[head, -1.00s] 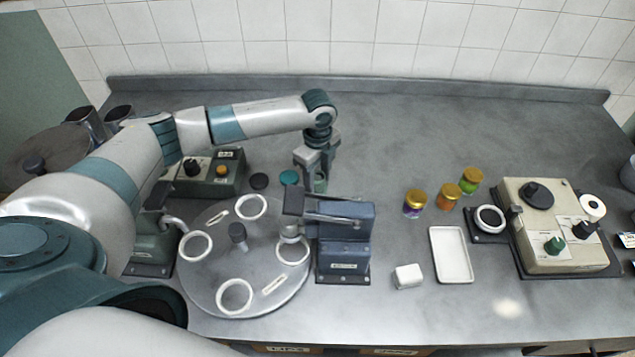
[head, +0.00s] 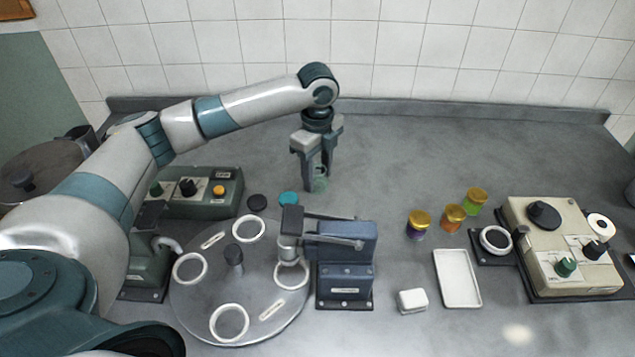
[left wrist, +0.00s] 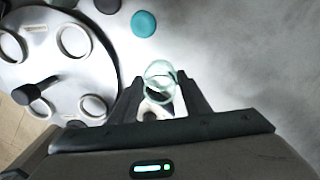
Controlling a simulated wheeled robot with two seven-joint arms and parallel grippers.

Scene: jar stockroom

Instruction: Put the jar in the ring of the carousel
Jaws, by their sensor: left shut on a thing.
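The carousel (head: 262,318) is a round grey plate with several white rings and a central knob, at the left of the bench. It also shows at the upper left of the left wrist view (left wrist: 75,75). My left gripper (head: 318,184) is shut on a clear, pale green open-topped jar (head: 320,183), behind and to the right of the carousel. In the left wrist view the jar (left wrist: 160,75) sits between the two fingertips (left wrist: 160,90), with its open round mouth showing. The jar is apart from the rings. My right gripper is not in view.
A blue-grey station (head: 346,262) stands at the carousel's right, its arm over one ring (head: 291,275). A green control box (head: 195,193) and dark and teal lids (head: 288,198) lie behind. Several gold-lidded jars (head: 419,222), a white tray (head: 457,278) and a beige machine (head: 562,245) stand right.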

